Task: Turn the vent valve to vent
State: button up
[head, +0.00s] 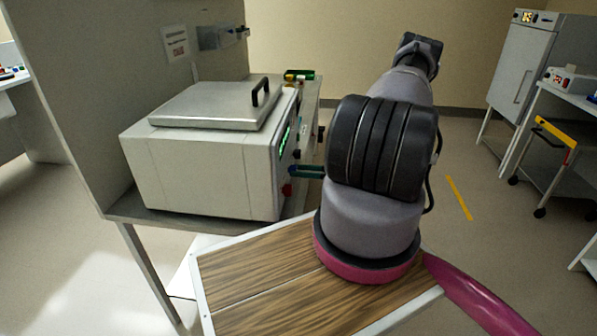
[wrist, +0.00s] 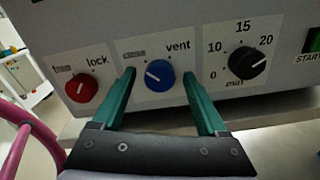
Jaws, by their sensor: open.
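The vent valve is a blue knob (wrist: 160,75) on the grey front panel, between the labels "close" at upper left and "vent" at upper right. Its white pointer mark is on its left side, toward "close". My gripper (wrist: 158,76) is open, with one teal finger on each side of the blue knob in the wrist view. I cannot tell whether the fingertips touch the panel or reach around the knob. In the head view the teal fingers (head: 307,172) show beside the machine's front, and my arm hides part of that area.
A red knob (wrist: 82,88) marked "lock" is left of the valve, and a black timer dial (wrist: 247,61) is right. The white machine (head: 200,165) has a metal lid with a black handle (head: 261,92). A shelf edge (wrist: 270,108) runs below the panel.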

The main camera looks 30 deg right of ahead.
jog(key=shift+w+a, duration=0.2)
jog(key=shift+a, duration=0.1)
grip_shut()
jog(key=shift+f+m, duration=0.1)
jog(key=shift+m, duration=8.9)
